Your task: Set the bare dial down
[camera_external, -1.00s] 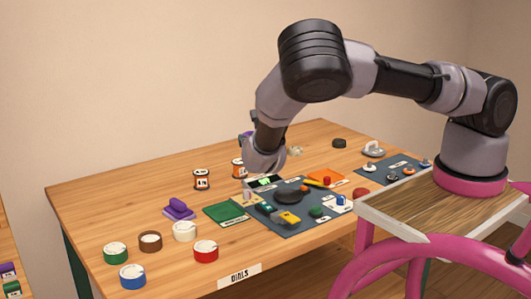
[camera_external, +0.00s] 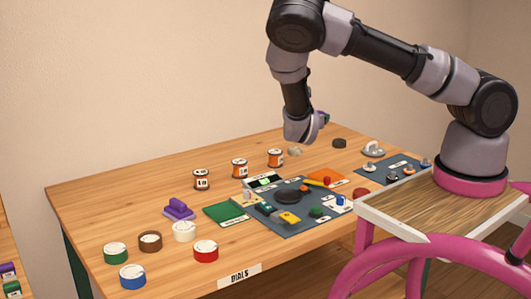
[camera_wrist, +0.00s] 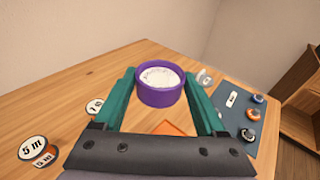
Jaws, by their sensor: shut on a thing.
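My gripper (camera_external: 308,130) is raised above the back of the table, above and clear of the tabletop. In the wrist view its teal fingers (camera_wrist: 160,92) are shut on a purple dial (camera_wrist: 162,96) with a pale face, which carries faint markings. The dial is held near the fingertips with its face showing. Green (camera_external: 115,253), brown (camera_external: 150,242), white (camera_external: 184,232), blue (camera_external: 132,277) and red (camera_external: 205,252) round dials stand at the table's front left.
Several labelled spools (camera_external: 240,169) stand along the back. A dark blue mat (camera_external: 296,225) carries small parts and a black disc (camera_external: 289,197). Another mat (camera_external: 366,166) lies at right. A black puck (camera_external: 339,143) and a pale object (camera_external: 295,151) are below my gripper. The back left is clear.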

